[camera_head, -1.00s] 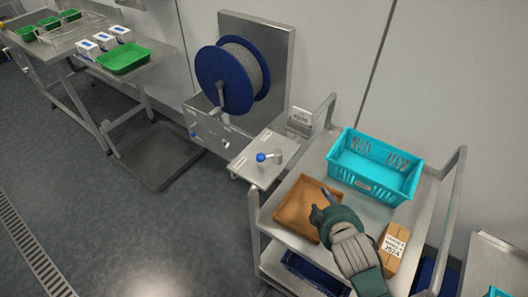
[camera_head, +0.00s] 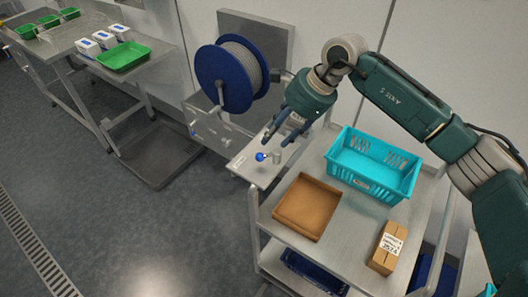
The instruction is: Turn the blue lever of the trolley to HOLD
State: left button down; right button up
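The blue lever shows as a round blue knob (camera_head: 261,157) on a short grey metal fitting, on a small metal shelf (camera_head: 247,170) at the left end of the trolley (camera_head: 347,245). My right gripper (camera_head: 278,141) comes in from the right and hangs over the back of that shelf, just above and behind the knob. Its two dark fingers are spread with a gap between them, and I see nothing held. It looks apart from the knob. The markings by the lever are too small to read. My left gripper is out of view.
On the trolley top are a brown tray (camera_head: 307,236), a turquoise crate (camera_head: 401,190) and a labelled carton (camera_head: 380,262). The floor (camera_head: 150,230) left of the trolley is clear.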

aim_at(262, 155)
jog(key=p+x, duration=0.1)
jog(key=x, duration=0.2)
jog(key=p+x, duration=0.2)
jog(key=x, duration=0.1)
jog(key=p+x, duration=0.1)
jog(key=x, duration=0.2)
jog(key=shift+w+d+f, duration=0.1)
jog(key=shift+d+f, duration=0.2)
jog(key=shift+d, duration=0.05)
jog(key=shift+a+f+p, duration=0.2)
jog(key=shift+f+p, duration=0.15)
jog(key=shift+f, duration=0.2)
jog(key=shift+w, duration=0.1)
grip_shut()
